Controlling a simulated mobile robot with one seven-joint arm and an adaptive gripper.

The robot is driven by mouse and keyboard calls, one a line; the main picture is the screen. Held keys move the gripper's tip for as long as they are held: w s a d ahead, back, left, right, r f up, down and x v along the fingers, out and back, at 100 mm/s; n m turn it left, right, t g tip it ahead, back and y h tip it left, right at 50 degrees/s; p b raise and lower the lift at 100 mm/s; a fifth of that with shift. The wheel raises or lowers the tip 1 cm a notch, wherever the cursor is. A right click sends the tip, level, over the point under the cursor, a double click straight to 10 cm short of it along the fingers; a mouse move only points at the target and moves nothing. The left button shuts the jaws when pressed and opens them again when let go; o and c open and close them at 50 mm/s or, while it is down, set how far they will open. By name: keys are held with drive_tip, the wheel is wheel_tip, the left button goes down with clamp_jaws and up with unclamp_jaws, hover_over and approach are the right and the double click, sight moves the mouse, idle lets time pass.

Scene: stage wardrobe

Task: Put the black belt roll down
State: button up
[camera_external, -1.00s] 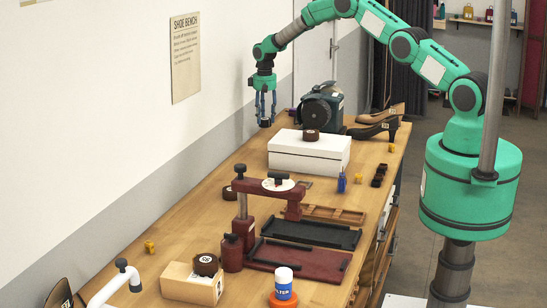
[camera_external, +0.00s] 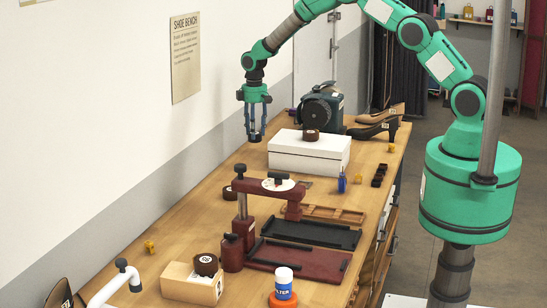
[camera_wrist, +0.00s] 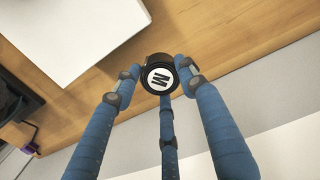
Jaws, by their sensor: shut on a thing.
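My gripper (camera_external: 255,134) is near the wall side of the bench, left of the white box. Its blue fingers are closed around the black belt roll (camera_wrist: 159,77), whose round white face bears an "M" in the wrist view. In the external view the roll is a small dark shape between the fingertips. Bench top (camera_wrist: 215,35) shows below it in the wrist view. I cannot tell the exact gap between roll and bench.
The white box (camera_external: 310,155) with a brown roll (camera_external: 311,135) on it stands right of my gripper. A dark green machine (camera_external: 322,106) stands behind. Bare bench lies between.

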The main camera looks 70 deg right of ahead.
drive_tip(key=shift+s+a+n, duration=0.25)
drive_tip(key=shift+a+n, duration=0.05)
drive_tip(key=shift+a, duration=0.4)
drive_tip(key=shift+s+a+n, duration=0.25)
drive_tip(key=shift+a+n, duration=0.05)
drive_tip(key=shift+a, duration=0.4)
drive_tip(key=shift+f, duration=3.15)
drive_tip(key=shift+f+p, duration=0.3)
drive_tip(key=shift+f, duration=1.6)
drive_tip(key=shift+f, duration=0.2)
drive_tip(key=o, duration=1.2)
drive_tip(key=shift+r, duration=0.1)
drive_tip(key=shift+r, duration=0.15)
